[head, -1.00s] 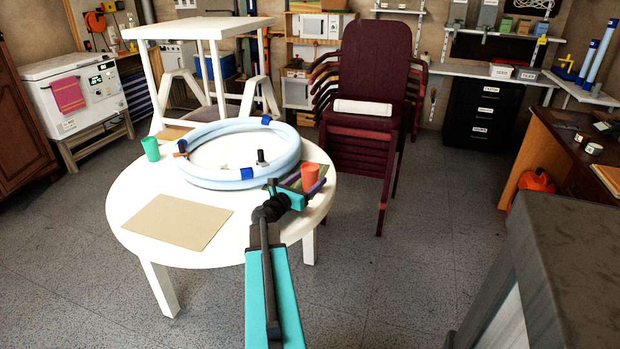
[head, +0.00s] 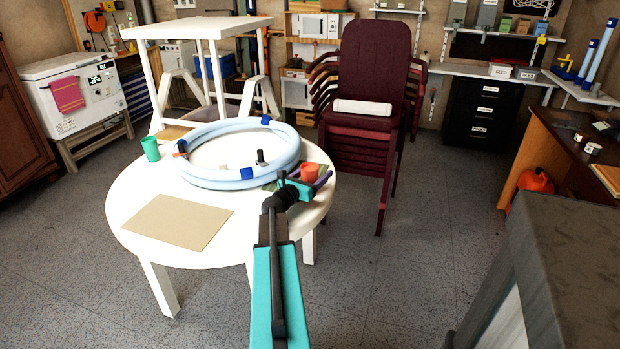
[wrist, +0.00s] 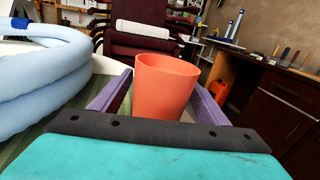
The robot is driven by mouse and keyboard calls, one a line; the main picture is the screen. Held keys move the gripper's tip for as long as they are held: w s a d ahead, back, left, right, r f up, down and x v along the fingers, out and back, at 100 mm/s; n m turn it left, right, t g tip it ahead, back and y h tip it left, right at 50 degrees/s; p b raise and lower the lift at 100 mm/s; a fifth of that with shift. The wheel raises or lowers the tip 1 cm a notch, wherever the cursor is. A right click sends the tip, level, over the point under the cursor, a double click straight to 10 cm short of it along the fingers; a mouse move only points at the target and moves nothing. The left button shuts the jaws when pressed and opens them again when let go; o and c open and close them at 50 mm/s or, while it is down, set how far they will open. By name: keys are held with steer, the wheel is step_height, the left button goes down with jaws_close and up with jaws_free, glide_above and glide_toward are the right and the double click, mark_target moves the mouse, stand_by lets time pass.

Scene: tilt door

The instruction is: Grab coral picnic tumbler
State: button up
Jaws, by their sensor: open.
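The coral tumbler (head: 309,172) stands upright near the right edge of the white round table (head: 130,205). In the wrist view the tumbler (wrist: 164,86) is straight ahead, between the two purple fingers of my gripper (wrist: 160,92). The fingers are open, one on each side, with a small gap visible at the left. The gripper hides the tumbler's lower part in both views. In the head view my gripper (head: 306,183) reaches across the table's right side at the tumbler.
A pale blue coiled tube (head: 215,182) lies left of the tumbler, close to my gripper (wrist: 40,75). A green tumbler (head: 150,149) and a tan sheet (head: 178,222) are on the table.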

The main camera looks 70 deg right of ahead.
mark_target(315, 164)
steer(key=shift+c, duration=0.5)
steer(key=c, duration=1)
steer(key=shift+c, duration=0.2)
steer(key=shift+r, duration=0.1)
steer(key=shift+c, duration=0.2)
steer(key=shift+r, duration=0.4)
step_height(315, 164, up, 3)
steer(key=shift+a+f, duration=0.1)
steer(key=shift+a, duration=0.05)
steer(key=s+r+v, duration=0.1)
steer(key=v, duration=1.4)
steer(key=shift+s+a, duration=0.25)
steer(key=shift+a, duration=0.25)
steer(key=shift+r, duration=0.1)
